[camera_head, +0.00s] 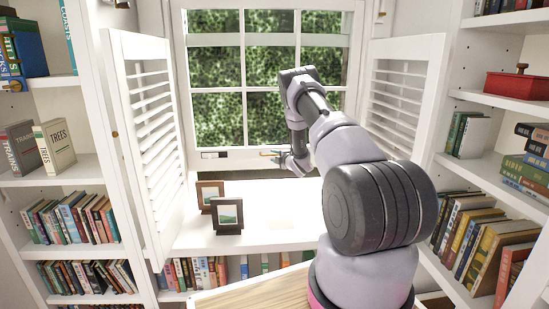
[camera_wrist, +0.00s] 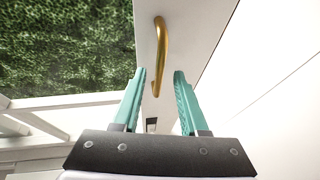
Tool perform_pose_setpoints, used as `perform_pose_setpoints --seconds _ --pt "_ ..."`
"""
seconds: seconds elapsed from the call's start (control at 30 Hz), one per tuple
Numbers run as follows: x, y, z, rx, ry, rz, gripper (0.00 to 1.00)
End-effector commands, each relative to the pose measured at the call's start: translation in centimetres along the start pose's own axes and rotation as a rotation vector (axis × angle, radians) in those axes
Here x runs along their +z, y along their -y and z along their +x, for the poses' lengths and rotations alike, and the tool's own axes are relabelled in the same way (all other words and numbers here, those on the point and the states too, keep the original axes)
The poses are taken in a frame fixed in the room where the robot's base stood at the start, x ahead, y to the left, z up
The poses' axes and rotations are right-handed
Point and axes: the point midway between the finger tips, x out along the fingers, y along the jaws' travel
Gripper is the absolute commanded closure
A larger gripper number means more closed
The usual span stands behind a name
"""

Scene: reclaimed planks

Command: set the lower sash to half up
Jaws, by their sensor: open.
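The window's lower sash (camera_head: 228,160) has a white frame with glass panes, and dark green foliage shows behind it. A dark strip shows under its bottom rail. A brass handle (camera_wrist: 161,45) is fixed on the white rail in the wrist view, and a bit of it shows in the head view (camera_head: 268,153). My gripper (camera_wrist: 160,72) is open, its teal fingers on either side of the handle's lower end. I cannot tell whether they touch it. In the head view my gripper (camera_head: 284,158) is at the bottom rail, partly hidden by my arm.
Louvred shutters stand open at the left (camera_head: 150,130) and right (camera_head: 402,95) of the window. Two small picture frames (camera_head: 227,214) stand on the white ledge (camera_head: 285,228) at the left. Bookshelves flank both sides. The middle of the ledge is clear.

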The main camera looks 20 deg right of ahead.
Motion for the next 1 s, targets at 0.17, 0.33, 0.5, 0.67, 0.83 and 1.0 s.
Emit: perform_pose_setpoints --seconds 0.17,0.33,0.5,0.67,0.83,1.0 --pt "0.1 -0.1 -2.1 -0.001 0.002 0.001 0.57" --pt "0.1 0.0 -5.6 -0.001 0.003 0.002 0.57" --pt "0.1 0.0 -8.7 -0.001 0.003 0.002 0.57" --pt "0.1 0.0 -10.3 0.0 0.002 0.001 0.57" --pt "0.0 0.0 -10.7 0.001 0.001 0.0 0.57" --pt "0.1 0.0 -10.7 0.001 0.001 0.0 0.57"
